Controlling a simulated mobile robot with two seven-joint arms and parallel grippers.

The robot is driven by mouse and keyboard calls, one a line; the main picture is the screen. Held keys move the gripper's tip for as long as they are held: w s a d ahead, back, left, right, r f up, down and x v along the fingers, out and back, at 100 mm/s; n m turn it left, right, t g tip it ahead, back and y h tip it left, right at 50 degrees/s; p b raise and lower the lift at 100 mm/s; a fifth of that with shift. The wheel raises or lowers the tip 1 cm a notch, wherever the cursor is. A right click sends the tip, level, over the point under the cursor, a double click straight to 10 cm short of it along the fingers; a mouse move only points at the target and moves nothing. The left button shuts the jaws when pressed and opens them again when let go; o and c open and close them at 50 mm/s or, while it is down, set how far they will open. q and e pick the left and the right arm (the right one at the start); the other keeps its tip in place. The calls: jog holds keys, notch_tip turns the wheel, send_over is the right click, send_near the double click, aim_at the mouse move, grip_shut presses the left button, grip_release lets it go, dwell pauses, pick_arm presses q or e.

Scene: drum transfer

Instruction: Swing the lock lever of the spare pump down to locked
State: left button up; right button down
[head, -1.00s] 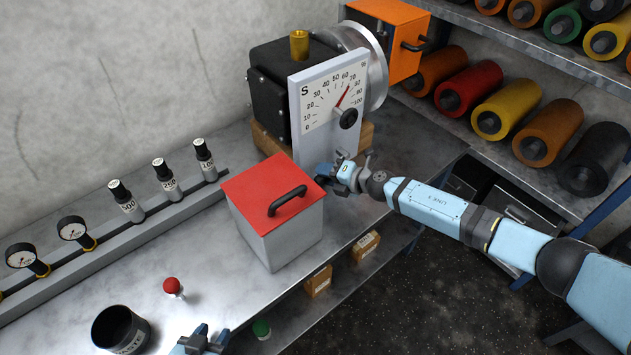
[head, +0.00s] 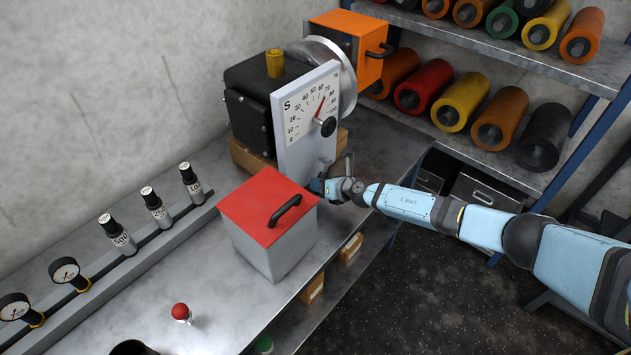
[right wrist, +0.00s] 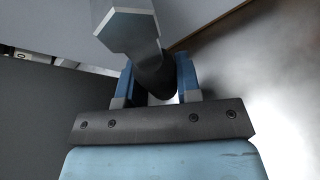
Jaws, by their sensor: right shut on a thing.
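The spare pump (head: 245,105) stands at the back of the bench, a black body with a white dial plate (head: 307,115) marked S. My right gripper (head: 322,187) is low in front of the plate, just behind the red-lidded box. In the right wrist view, my right gripper (right wrist: 155,90) is shut on a dark rounded bar, apparently the lock lever (right wrist: 153,72). A grey metal piece with a flat angular end rises from it toward the camera. My left gripper is not in view.
The grey box with a red lid (head: 268,215) and black handle stands close to my right gripper. An orange box (head: 348,45) sits behind the pump. A red-knobbed piece (head: 181,312) stands on the front bench. Shelves of coloured rolls (head: 460,98) are at the right.

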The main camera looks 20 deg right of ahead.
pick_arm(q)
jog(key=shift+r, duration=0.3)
pick_arm(e)
jog(key=shift+w+d+f+n+t+h, duration=0.1)
jog(key=shift+w+d+n+t+h, duration=0.2)
jog(key=shift+d+n+h, duration=0.15)
pick_arm(q)
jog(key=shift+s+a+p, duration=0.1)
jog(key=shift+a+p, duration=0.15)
jog(key=shift+p, duration=0.15)
pick_arm(e)
jog(key=shift+w+d+f+n+t+h, duration=0.15)
jog(key=shift+w+d+n+t+h, duration=0.2)
jog(key=shift+d+n, duration=0.25)
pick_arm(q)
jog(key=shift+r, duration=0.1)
pick_arm(e)
jog(key=shift+w+d+n+t+h, duration=0.2)
jog(key=shift+d+n+t+h, duration=0.1)
jog(key=shift+n, duration=0.25)
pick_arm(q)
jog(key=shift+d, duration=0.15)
pick_arm(e)
jog(key=c, duration=0.8)
grip_release()
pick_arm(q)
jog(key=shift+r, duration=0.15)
